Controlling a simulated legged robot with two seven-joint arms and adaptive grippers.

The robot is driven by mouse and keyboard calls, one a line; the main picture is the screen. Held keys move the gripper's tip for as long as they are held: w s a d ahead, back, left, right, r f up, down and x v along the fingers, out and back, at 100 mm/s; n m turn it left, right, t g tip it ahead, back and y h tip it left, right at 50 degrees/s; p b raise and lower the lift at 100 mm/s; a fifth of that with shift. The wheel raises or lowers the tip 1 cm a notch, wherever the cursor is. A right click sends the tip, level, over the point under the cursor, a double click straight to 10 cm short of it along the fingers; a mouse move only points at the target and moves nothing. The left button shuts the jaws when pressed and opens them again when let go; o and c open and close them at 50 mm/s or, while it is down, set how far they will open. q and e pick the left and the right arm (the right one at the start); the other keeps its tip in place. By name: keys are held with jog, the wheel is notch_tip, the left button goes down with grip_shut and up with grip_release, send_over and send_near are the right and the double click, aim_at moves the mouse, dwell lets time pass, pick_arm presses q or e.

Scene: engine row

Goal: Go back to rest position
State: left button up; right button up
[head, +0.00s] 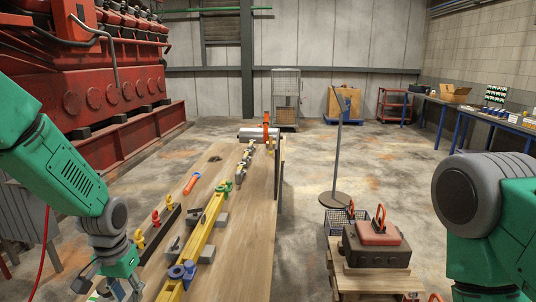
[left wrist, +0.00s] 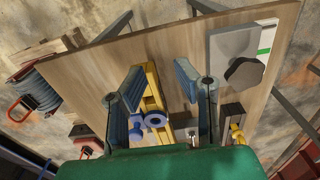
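My left gripper (head: 112,291) hangs at the bottom left of the head view, over the near left part of the wooden table (head: 248,240). In the left wrist view its two fingers (left wrist: 159,72) are spread apart, with nothing held between them. A yellow beam (left wrist: 152,90) with a blue fitting (left wrist: 155,120) lies below, beyond the fingers. The same yellow beam (head: 205,230) runs along the table in the head view. My right arm comes in at the right of the head view; its gripper is out of the picture.
The table also bears an orange-handled tool (head: 192,184) and a grey cylinder (head: 255,133). A red engine (head: 100,95) stands to the left. A small cart with a dark red-topped case (head: 378,245) stands to the right, near a thin post (head: 338,150). The table's right strip is clear.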

pick_arm(q)
jog(key=s+d+f+b, duration=0.1)
jog(key=s+f+b, duration=0.3)
jog(key=s+f, duration=0.45)
jog(key=s+d+f+b, duration=0.25)
jog(key=s+f, duration=0.25)
jog(key=f, duration=0.7)
jog(key=s+f+b, duration=0.3)
jog(key=s+f, duration=0.2)
jog(key=s, duration=0.3)
jog(key=s+f+b, duration=0.4)
jog(key=s+f, duration=0.1)
jog(key=s, duration=0.3)
jog(key=shift+s+a+f, duration=0.15)
jog(key=shift+s+a, duration=0.1)
jog(key=shift+w, duration=0.15)
